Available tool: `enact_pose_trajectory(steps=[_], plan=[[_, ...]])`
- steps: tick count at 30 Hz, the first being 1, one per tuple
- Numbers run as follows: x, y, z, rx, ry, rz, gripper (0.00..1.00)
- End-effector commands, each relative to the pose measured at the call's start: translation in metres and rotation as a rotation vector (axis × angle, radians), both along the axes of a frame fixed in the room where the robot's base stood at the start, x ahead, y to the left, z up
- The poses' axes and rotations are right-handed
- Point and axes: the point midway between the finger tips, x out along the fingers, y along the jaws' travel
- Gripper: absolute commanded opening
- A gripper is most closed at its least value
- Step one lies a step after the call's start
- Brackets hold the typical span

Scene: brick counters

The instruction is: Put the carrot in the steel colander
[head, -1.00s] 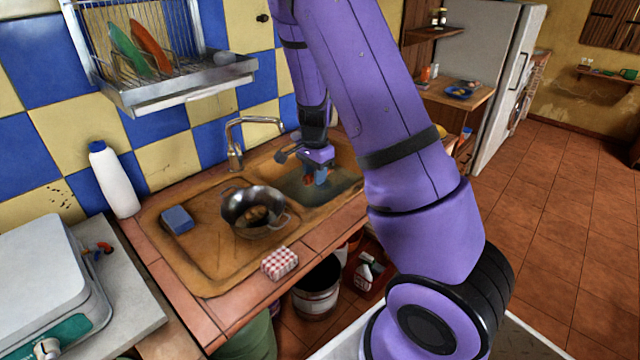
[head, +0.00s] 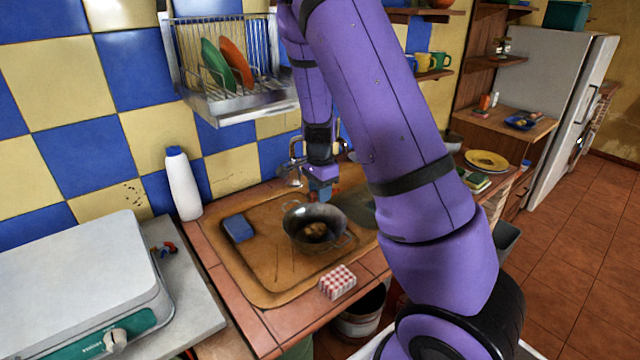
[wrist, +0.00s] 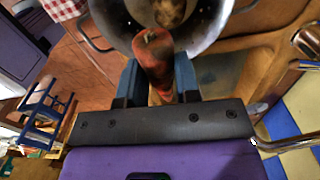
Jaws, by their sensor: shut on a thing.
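My gripper (head: 321,192) is shut on the carrot. In the wrist view the orange-red carrot (wrist: 155,58) is held between the two blue fingers, its blunt end pointing toward the colander. The steel colander (head: 299,228) stands on the brown sink drainboard, with a brownish, potato-like thing (head: 315,230) inside it. In the head view my gripper is above the colander's back right rim. In the wrist view the colander (wrist: 211,32) is just beyond the carrot's tip, which overlaps its rim in the picture. I cannot tell the exact height between them.
A blue sponge (head: 238,228) lies left of the colander on the drainboard (head: 262,275). A red-checked box (head: 338,282) sits at the counter's front edge. The tap (head: 294,165) rises behind, close to my gripper. A white bottle (head: 183,185) and dish rack (head: 240,105) are at the back left.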

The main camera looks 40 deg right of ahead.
Motion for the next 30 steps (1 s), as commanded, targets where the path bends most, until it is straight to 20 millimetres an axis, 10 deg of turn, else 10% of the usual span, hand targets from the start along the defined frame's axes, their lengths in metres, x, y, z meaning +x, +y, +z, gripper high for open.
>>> enact_pose_trajectory(steps=[18, 19, 23, 30], plan=[[0.000, 0.000, -0.025, 0.001, 0.001, 0.000, 0.08], [0.000, 0.000, -0.025, 0.001, 0.000, 0.000, 0.33], [0.000, 0.000, -0.025, 0.000, 0.000, 0.000, 0.60], [0.000, 0.000, -0.024, 0.000, 0.000, 0.000, 0.60]])
